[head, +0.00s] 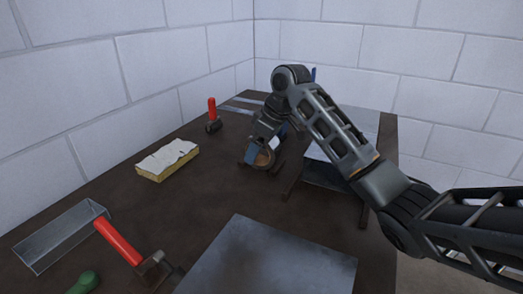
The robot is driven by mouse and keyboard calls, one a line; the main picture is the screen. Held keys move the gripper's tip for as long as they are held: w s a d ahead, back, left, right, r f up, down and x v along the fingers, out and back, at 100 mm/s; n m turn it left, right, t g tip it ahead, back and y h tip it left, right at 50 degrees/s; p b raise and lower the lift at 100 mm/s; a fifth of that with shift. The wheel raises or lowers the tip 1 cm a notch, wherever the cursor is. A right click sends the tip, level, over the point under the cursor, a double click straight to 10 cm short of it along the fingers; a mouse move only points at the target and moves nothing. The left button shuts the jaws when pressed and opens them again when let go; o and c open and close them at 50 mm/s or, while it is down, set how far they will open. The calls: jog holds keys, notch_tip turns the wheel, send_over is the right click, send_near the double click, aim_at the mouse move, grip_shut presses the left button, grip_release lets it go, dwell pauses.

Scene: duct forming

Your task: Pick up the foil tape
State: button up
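The foil tape (264,159) appears as a small roll with a brown core on the dark table, below my wrist. My gripper (261,165) points down over it. The dark fingers look spread, one on each side of the roll, with the roll between them. Contact between fingers and roll is too small to make out. My wrist hides the top and back of the roll.
Around it on the table (205,190) are a yellow-white block (167,160), a red-handled tool (212,115), a red-handled hammer (118,242), a clear tray (62,235), a green handle (85,283) and a grey metal sheet (268,262). A metal stand (330,175) is close on the right.

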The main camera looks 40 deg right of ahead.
jog(key=c, duration=1.2)
jog(key=shift+r, duration=0.15)
jog(key=shift+r, duration=0.65)
notch_tip(320, 180, up, 3)
jog(key=shift+f, duration=0.2)
jog(key=s+d+r+p, duration=0.1)
jog(key=s+d+r, duration=0.6)
jog(key=s+d, duration=0.1)
jog(key=shift+s, duration=0.15)
jog(key=shift+d, duration=0.1)
